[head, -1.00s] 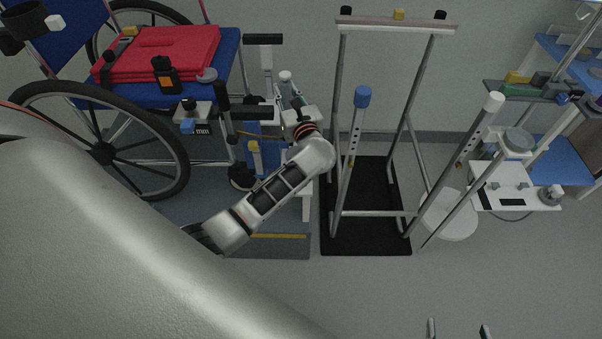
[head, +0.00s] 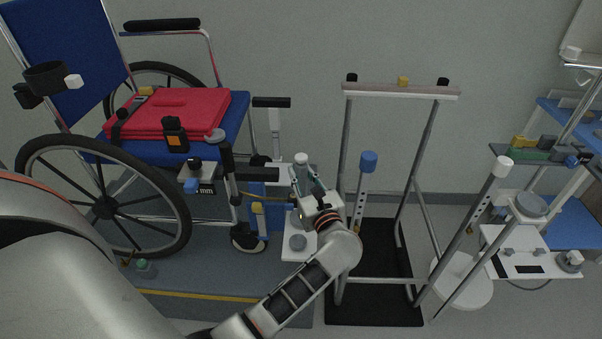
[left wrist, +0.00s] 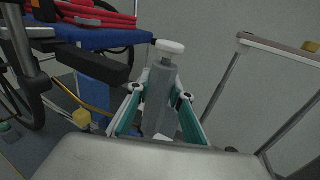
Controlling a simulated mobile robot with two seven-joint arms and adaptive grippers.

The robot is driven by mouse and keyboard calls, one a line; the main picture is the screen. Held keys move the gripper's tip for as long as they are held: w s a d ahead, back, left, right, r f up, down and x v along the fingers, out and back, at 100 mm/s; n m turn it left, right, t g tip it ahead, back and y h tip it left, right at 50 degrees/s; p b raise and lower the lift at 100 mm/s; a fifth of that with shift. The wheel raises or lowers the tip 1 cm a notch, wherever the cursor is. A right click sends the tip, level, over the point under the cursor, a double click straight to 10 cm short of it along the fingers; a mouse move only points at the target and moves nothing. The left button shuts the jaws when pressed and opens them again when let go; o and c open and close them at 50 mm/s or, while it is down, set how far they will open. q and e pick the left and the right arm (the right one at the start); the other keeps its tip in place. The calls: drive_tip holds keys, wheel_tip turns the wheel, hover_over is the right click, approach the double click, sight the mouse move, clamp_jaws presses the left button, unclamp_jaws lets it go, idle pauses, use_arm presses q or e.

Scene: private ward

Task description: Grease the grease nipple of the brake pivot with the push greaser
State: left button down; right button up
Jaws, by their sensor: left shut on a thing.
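My left gripper (head: 308,180) is shut on an upright grey faceted body with a white round cap, apparently the push greaser (head: 301,163). In the left wrist view it stands between the two teal-lined fingers (left wrist: 158,115), its cap (left wrist: 170,46) above them; its lower end is hidden. The gripper is over a narrow white stand (head: 292,255), right of the wheelchair (head: 104,207). I cannot tell whether the greaser touches the stand. The brake pivot and its grease nipple are too small or hidden to make out. My right gripper is not in view.
A black brake-like lever (head: 227,160) and the wheelchair's footrest parts rise just left of the gripper. A grey metal frame (head: 345,150) on a black base stands close on the right. A shelved trolley (head: 530,265) is at far right. Grey floor lies in front.

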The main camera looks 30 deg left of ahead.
sight(303, 192)
use_arm(q)
drive_tip(key=shift+f+b, duration=1.3)
drive_tip(key=shift+f, duration=1.1)
drive_tip(key=shift+f+b, duration=0.35)
drive_tip(key=shift+f, duration=0.1)
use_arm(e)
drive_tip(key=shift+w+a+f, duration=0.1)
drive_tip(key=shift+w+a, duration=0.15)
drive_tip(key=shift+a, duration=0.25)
use_arm(q)
drive_tip(key=shift+f, duration=0.3)
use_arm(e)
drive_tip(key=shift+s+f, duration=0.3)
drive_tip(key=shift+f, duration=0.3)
use_arm(q)
drive_tip(key=shift+f+b, duration=0.65)
drive_tip(key=shift+f, duration=0.05)
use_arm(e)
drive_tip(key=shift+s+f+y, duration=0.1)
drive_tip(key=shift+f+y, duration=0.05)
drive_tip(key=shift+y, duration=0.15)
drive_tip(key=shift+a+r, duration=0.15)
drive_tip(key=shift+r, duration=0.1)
